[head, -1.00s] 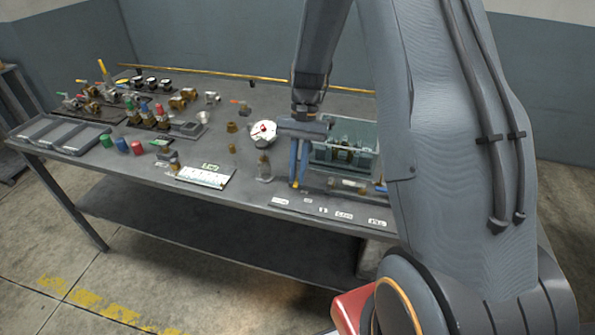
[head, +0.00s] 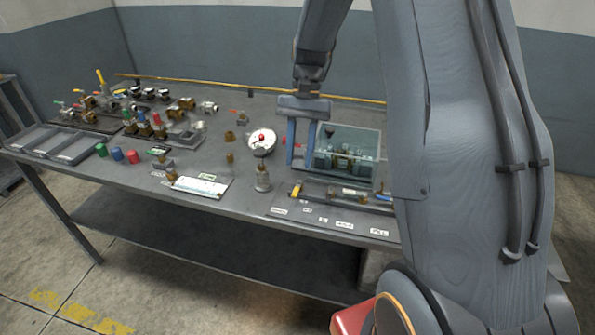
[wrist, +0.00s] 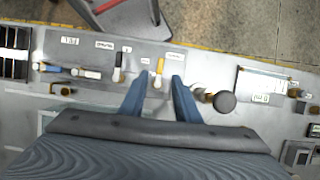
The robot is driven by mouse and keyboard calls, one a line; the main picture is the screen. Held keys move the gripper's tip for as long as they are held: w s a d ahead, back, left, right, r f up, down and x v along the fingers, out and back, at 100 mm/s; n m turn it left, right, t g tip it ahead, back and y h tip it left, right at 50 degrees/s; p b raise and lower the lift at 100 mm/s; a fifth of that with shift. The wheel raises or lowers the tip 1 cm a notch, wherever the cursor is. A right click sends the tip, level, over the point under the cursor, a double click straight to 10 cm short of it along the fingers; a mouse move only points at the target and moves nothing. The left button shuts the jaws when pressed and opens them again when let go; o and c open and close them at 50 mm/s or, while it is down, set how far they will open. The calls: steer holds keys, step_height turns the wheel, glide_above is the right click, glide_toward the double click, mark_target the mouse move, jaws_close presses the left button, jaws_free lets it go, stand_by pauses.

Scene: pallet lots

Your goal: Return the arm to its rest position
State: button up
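My gripper (head: 301,146) is above the workbench (head: 235,205), with its two blue fingers pointing down and spread apart. Nothing shows between them. In the head view it hangs just left of a clear greenish bin (head: 345,178) holding several brass fittings. In the wrist view my gripper (wrist: 158,80) is open, with its fingers straddling the view of a yellow-handled part (wrist: 159,66) lying on the labelled strip below. The yellow part (head: 296,190) also shows in the head view. My arm still reaches out over the bench.
A metal fitting with a dark round top (head: 262,175) stands close left of my gripper. Valves, coloured caps and grey trays (head: 75,148) fill the left side. A yellow rail (head: 220,85) runs along the back. Floor is free in front.

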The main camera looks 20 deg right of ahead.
steer(key=shift+w+r, duration=0.1)
steer(key=shift+r, duration=0.3)
